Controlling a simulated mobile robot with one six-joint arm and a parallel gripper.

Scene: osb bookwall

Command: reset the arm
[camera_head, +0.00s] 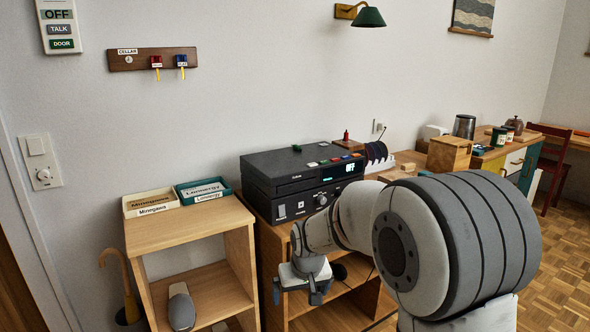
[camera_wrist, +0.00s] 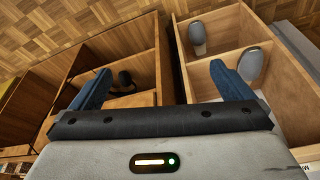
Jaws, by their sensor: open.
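My gripper (camera_head: 315,290) hangs at the end of my arm in the head view, in front of the wooden shelves and below the black stereo unit. In the wrist view my gripper (camera_wrist: 162,90) shows two blue fingers spread wide apart. It is open, with nothing between the fingers. My arm is bent forward and covers the right part of the low furniture in the head view.
A small wooden shelf (camera_head: 158,239) carries two labelled trays, Miningawa (camera_head: 151,202) and Lonnergy (camera_head: 203,190). Grey slippers (camera_head: 181,307) stand inside it. A black stereo (camera_head: 300,175) sits on the cabinet beside it. Parquet floor (camera_head: 563,258) is clear at the right.

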